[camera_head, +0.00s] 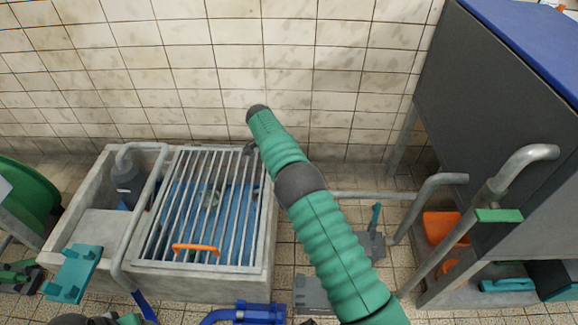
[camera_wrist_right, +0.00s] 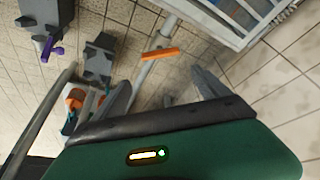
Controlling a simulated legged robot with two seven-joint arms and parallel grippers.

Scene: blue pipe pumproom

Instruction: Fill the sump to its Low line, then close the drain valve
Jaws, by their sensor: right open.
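The sump (camera_head: 272,240) is a concrete basin at the left of the head view. Blue water (camera_head: 228,205) shows through its grey barred grate (camera_head: 150,250); I cannot make out a Low line. An orange handle (camera_head: 195,248) lies at the grate's front. In the right wrist view an orange bar (camera_wrist_right: 160,53) crosses a grey pipe beside the grate (camera_wrist_right: 240,12); I cannot tell whether it is the drain valve. My right gripper (camera_wrist_right: 162,78) is open and empty, its grey fingers apart below that bar. In the head view my green right arm hides most of it. My left gripper does not show clearly.
A grey cabinet (camera_head: 490,110) with a blue top stands at the right, with bent grey pipes (camera_head: 435,185) before it. A teal bracket (camera_head: 75,272) sits on the sump's left front corner. Blue parts (camera_head: 245,315) lie at the bottom edge. A tiled wall is behind.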

